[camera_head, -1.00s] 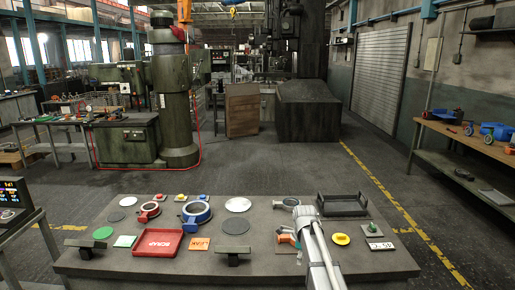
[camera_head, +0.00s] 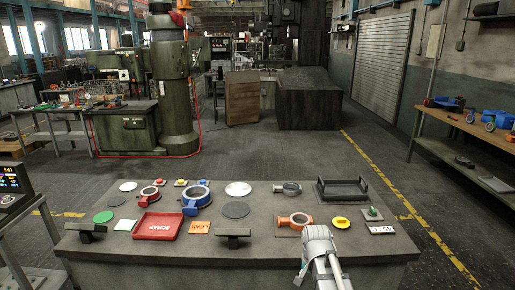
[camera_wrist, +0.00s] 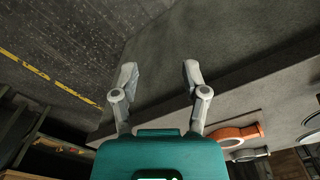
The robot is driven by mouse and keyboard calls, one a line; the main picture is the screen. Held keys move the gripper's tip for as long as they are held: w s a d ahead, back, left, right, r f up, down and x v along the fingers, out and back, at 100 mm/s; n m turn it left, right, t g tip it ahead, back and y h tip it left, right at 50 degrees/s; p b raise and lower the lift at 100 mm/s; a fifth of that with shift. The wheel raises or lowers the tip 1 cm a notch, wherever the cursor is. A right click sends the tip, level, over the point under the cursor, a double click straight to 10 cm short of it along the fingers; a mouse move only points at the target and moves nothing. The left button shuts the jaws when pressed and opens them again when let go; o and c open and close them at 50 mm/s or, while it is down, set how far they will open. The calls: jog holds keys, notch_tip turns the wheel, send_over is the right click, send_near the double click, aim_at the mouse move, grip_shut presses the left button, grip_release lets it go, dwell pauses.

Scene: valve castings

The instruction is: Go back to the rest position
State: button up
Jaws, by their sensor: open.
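In the head view my arm reaches in from the bottom right, and my gripper end (camera_head: 318,238) is at the table's front right edge. In the wrist view my gripper (camera_wrist: 159,76) is open. Its two grey fingers stand apart with nothing between them, in front of the table edge. An orange valve casting (camera_head: 283,219) lies on the table beyond my gripper and shows at the right of the wrist view (camera_wrist: 230,141). A blue valve casting (camera_head: 190,208) and a red one (camera_head: 143,200) lie farther left.
The grey table (camera_head: 265,255) holds a red scrap tray (camera_head: 157,227), a black tray (camera_head: 343,194), a grey ring casting (camera_head: 281,188), several discs and two black stands. A monitor (camera_head: 12,185) is at the left. A workbench (camera_head: 455,130) stands at the right. The floor between is clear.

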jog(key=s+f+n, duration=0.1)
jog(key=s+n, duration=0.5)
jog(key=s, duration=0.1)
jog(key=shift+n+b, duration=0.3)
jog(key=shift+b, duration=0.15)
